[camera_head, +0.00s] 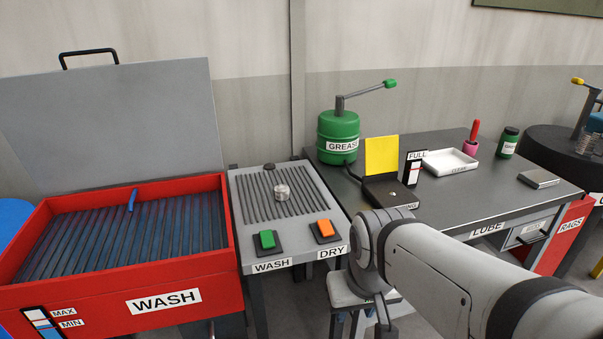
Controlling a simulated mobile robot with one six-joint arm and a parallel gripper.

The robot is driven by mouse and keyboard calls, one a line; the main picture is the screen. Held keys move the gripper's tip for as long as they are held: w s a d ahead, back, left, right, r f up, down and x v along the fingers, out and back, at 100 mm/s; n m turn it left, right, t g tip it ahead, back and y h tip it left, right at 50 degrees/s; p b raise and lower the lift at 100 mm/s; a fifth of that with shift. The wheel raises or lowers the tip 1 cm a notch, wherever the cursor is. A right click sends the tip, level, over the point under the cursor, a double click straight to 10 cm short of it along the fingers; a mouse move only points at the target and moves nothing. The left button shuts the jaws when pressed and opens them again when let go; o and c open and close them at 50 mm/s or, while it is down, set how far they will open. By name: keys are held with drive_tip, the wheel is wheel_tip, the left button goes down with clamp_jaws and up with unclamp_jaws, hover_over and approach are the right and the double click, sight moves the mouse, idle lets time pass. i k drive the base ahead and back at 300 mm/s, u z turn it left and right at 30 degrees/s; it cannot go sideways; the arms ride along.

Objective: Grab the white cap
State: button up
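I cannot make out anything that is clearly a white cap. A small round silver-grey piece (282,192) sits on the ribbed grey drying rack (237,190), left of my arm. My arm reaches in from the lower right, in front of the lube bench. Its end points down, and a dark part of my gripper (386,318) shows near the bottom edge. The fingertips are hidden or out of frame, so its opening and anything in it cannot be seen. The arm covers part of a pale stool-like surface (343,290).
The red wash tub (190,275) with its raised lid (120,120) stands left. Green (266,239) and orange (325,229) buttons front the rack. The lube bench (455,214) carries a green grease pot (338,150), a yellow-backed device (381,156), a white tray (428,166) and a green jar (507,143).

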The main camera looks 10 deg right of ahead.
sight(281, 192)
drive_tip(key=z, duration=0.05)
drive_tip(key=i, duration=1)
drive_tip(key=z, duration=0.05)
